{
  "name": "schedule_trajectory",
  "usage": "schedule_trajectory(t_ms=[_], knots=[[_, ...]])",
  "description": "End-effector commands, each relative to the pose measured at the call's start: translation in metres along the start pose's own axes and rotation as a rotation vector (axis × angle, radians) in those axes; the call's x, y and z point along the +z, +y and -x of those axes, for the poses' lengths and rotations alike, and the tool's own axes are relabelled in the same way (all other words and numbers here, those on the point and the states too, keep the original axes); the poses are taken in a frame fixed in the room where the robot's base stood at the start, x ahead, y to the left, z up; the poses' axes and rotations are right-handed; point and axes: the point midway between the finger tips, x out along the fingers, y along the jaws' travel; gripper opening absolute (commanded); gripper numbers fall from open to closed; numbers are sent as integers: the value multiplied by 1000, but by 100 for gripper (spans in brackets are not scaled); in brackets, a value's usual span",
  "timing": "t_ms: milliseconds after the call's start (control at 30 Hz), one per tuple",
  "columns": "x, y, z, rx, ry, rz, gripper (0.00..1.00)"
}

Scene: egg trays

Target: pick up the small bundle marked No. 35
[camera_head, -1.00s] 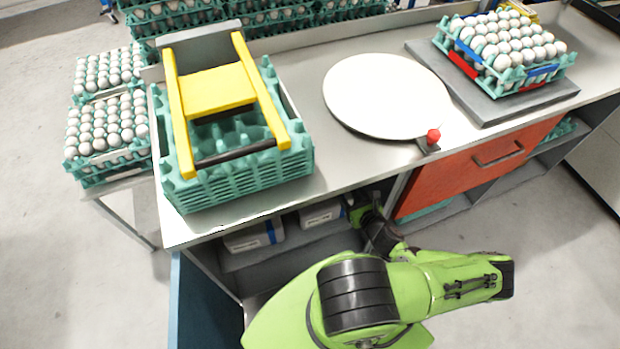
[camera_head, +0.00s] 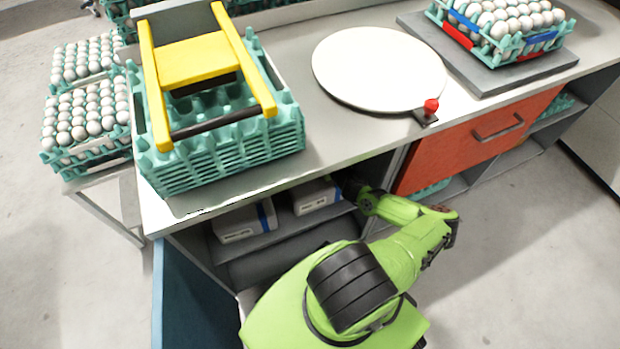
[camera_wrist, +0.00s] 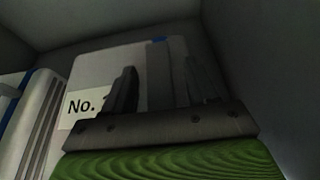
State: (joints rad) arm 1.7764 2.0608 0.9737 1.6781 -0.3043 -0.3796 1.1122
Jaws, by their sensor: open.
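Two small pale bundles with blue straps lie on the shelf inside the open cabinet: a left one (camera_head: 243,224) and a right one (camera_head: 314,197). Their labels are too small to read in the head view. In the wrist view a bundle (camera_wrist: 105,68) fills the middle, with a label starting "No."; my finger hides its number. My gripper (camera_wrist: 163,80) is open, its two fingers in front of this bundle's face and apart. In the head view my gripper (camera_head: 349,186) reaches under the counter edge beside the right bundle and is mostly hidden.
Another pale strapped bundle (camera_wrist: 12,100) stands at the wrist view's left edge. Cabinet walls close in above and on the right. In the head view, the blue door (camera_head: 195,300) hangs open at left, the counter edge lies overhead, and a red drawer (camera_head: 455,150) is right of the opening.

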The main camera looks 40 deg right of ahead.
Motion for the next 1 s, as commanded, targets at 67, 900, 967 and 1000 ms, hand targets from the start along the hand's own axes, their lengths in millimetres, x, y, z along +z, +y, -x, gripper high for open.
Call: schedule_trajectory(t_ms=[67,900,967,1000], knots=[[1,0,0,0,0,0,57],[1,0,1,0,0,1,0],[1,0,1,0,0,1,0],[1,0,1,0,0,1,0]])
